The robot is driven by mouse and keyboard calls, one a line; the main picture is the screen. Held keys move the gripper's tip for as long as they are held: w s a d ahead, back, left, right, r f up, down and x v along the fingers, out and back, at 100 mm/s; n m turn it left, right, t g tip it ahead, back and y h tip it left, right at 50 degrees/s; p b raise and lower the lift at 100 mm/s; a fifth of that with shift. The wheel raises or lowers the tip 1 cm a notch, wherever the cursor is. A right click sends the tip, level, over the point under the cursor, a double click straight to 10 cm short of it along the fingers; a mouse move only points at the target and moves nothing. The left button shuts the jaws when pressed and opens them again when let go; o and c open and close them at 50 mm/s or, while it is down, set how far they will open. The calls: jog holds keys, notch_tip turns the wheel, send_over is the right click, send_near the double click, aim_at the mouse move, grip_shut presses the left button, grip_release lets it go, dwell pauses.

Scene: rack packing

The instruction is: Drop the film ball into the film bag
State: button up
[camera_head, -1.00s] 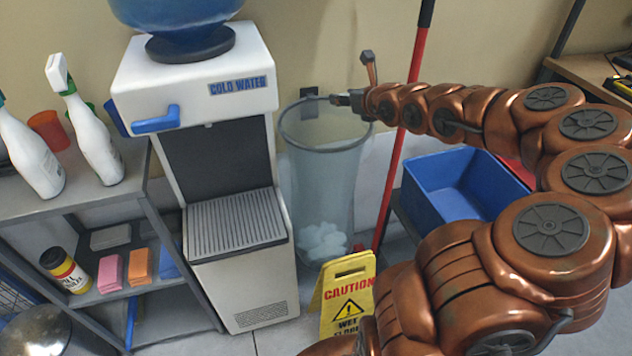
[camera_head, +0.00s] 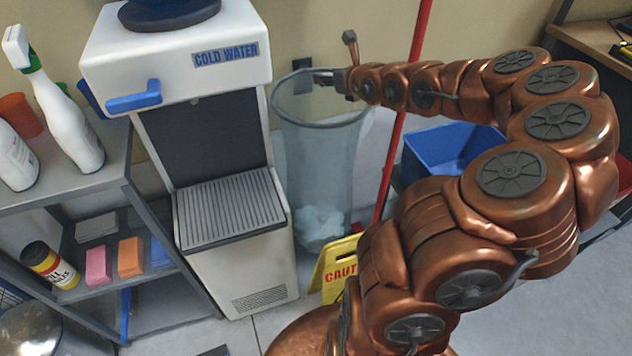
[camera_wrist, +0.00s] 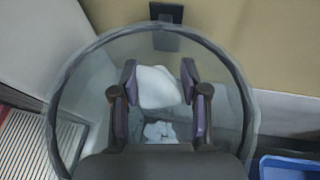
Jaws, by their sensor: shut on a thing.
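The film bag (camera_head: 318,165) is a tall translucent bag with a grey round rim, standing upright beside the water dispenser. Several crumpled white film balls (camera_head: 322,222) lie at its bottom. My gripper (camera_head: 322,76) is over the bag's opening near the back of the rim. In the wrist view my gripper (camera_wrist: 158,80) is shut on a white film ball (camera_wrist: 158,90), held between its two pads inside the rim's outline (camera_wrist: 240,80). The ball cannot be made out in the head view. The pile in the bag (camera_wrist: 160,132) shows below it.
The water dispenser (camera_head: 215,128) stands close left of the bag. A red pole (camera_head: 394,150) and a blue bin (camera_head: 452,150) are to its right. A yellow caution sign (camera_head: 335,270) stands in front. A shelf with bottles (camera_head: 75,110) is at far left.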

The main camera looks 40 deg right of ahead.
jog(key=shift+f, duration=0.15)
jog(key=o, duration=0.8)
jog(key=shift+a, duration=0.1)
jog(key=v, duration=1.2)
jog(key=shift+f, duration=0.1)
dwell(0.4)
